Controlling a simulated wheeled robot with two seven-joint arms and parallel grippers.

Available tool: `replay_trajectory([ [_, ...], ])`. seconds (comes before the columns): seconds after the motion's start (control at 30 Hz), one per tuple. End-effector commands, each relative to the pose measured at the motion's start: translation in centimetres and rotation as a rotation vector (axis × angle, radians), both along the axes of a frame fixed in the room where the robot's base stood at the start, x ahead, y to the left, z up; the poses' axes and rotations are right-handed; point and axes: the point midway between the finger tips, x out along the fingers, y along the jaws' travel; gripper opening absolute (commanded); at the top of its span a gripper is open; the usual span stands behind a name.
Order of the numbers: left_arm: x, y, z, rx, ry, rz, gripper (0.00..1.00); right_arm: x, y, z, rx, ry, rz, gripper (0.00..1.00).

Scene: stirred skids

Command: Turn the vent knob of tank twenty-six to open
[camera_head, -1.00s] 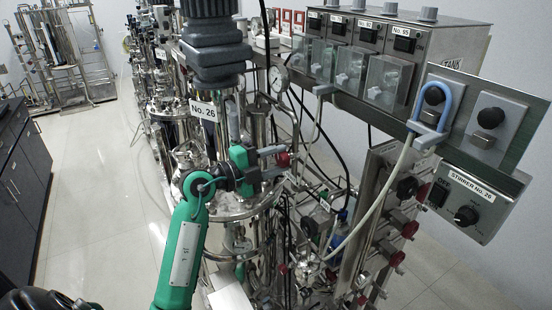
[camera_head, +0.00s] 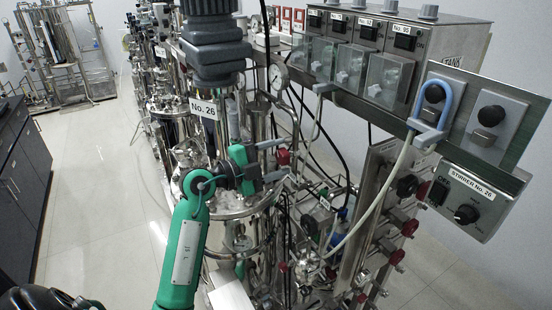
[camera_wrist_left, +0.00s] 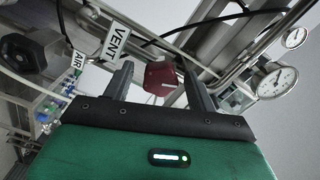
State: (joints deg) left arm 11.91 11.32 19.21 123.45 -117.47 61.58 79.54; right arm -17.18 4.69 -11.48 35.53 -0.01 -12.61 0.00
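Tank twenty-six (camera_head: 228,207) is a steel vessel with a "No. 26" label (camera_head: 203,108) and a grey motor on top. My left gripper (camera_head: 286,159) is at its upper right side, fingers open. A dark red knob (camera_wrist_left: 160,77) shows between the two fingers in the left wrist view, with gaps on both sides. It also shows as a small red spot at the fingertips in the head view (camera_head: 283,157). A white "VENT" tag (camera_wrist_left: 117,42) hangs just left of the knob. Whether the fingertips reach past the knob is unclear. My right gripper is out of view.
In the left wrist view, a black knob (camera_wrist_left: 27,50) and an "AIR" tag (camera_wrist_left: 77,62) are to the left, and pressure gauges (camera_wrist_left: 277,82) to the right. The stirrer box (camera_head: 468,203) is at the right. Hoses and pipes crowd the tank. Floor (camera_head: 95,190) at left is clear.

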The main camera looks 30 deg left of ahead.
Motion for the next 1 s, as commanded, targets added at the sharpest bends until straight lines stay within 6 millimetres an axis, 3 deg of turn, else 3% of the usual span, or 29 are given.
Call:
replay_trajectory([
  [0.27, -0.1, 0.0, 0.0, 0.000, -0.001, 0.000, 0.58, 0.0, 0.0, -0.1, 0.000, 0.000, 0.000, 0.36],
  [0.43, -1.3, 0.8, -0.3, 0.002, -0.002, 0.002, 0.58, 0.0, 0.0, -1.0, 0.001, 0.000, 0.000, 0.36],
  [0.8, -8.4, 5.0, -0.6, 0.005, -0.001, 0.004, 0.58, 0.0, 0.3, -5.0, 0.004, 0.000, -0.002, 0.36],
  [1.0, -11.0, 6.5, -0.3, 0.001, 0.000, 0.002, 0.58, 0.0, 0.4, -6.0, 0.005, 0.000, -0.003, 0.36],
])
